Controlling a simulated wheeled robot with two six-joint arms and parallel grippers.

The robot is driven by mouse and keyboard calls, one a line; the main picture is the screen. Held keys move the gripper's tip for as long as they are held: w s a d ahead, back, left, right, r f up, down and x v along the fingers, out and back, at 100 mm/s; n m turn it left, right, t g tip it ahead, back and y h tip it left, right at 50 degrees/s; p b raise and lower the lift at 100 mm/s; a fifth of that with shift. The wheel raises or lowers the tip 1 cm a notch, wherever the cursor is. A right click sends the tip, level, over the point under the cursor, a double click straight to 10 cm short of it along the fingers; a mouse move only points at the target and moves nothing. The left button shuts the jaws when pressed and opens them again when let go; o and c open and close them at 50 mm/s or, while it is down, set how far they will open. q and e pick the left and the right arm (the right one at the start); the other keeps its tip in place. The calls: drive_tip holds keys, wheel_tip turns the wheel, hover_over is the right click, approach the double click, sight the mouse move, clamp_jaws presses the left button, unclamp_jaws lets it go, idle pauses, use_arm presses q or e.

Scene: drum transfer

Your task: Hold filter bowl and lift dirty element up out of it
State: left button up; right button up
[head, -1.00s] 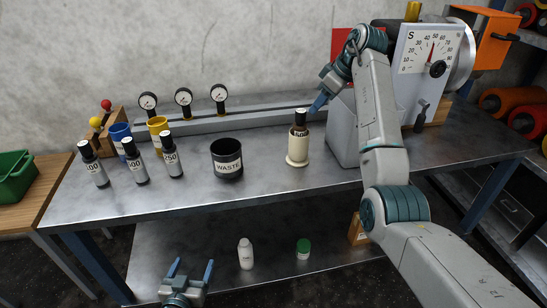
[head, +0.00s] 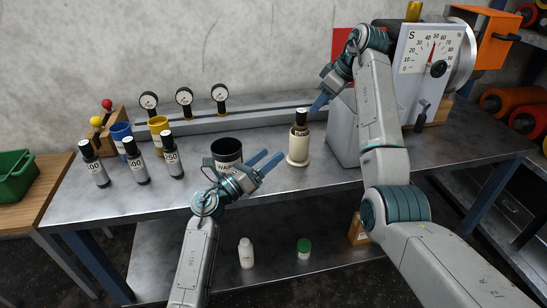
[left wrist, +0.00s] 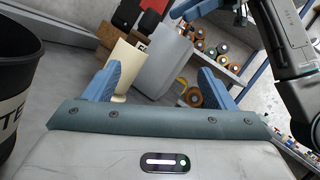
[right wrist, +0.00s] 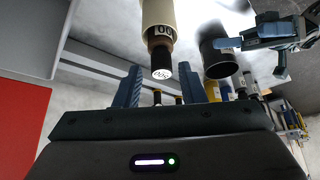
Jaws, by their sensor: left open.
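The cream filter bowl (head: 298,150) stands upright on the bench. The dirty element (head: 301,121), brownish with a dark top and a label, sticks up out of it. My left gripper (head: 274,157) is open and empty, just left of the bowl. In the left wrist view the bowl (left wrist: 126,62) shows beyond the fingers, nearer the left one. My right gripper (head: 320,98) is open, above and right of the element. In the right wrist view the element (right wrist: 160,62) shows between the spread fingers, apart from them. The bowl's lower part is hidden there.
The black waste bin (head: 227,149) stands left of the bowl, close behind my left gripper. A grey box (head: 345,135) stands to the right. Several dark labelled cylinders (head: 135,160) stand on the left. A gauge rail (head: 190,122) runs along the back.

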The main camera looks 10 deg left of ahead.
sight(293, 146)
use_arm(q)
drive_tip(key=w+f+m+y, duration=0.1)
drive_tip(key=w+d+f+m+g+y, duration=0.1)
drive_tip(key=w+m, duration=0.1)
drive_tip(key=w+f+m+y, duration=0.1)
drive_tip(key=w+m, duration=0.1)
drive_tip(key=shift+w+d+f+g, duration=0.1)
drive_tip(key=shift+d+f+g, duration=0.1)
drive_tip(key=shift+d+g, duration=0.2)
drive_tip(key=x, duration=1)
drive_tip(key=shift+w+d+f, duration=0.1)
drive_tip(key=shift+w+d, duration=0.05)
drive_tip(key=shift+w, duration=0.1)
drive_tip(key=c, duration=1.5)
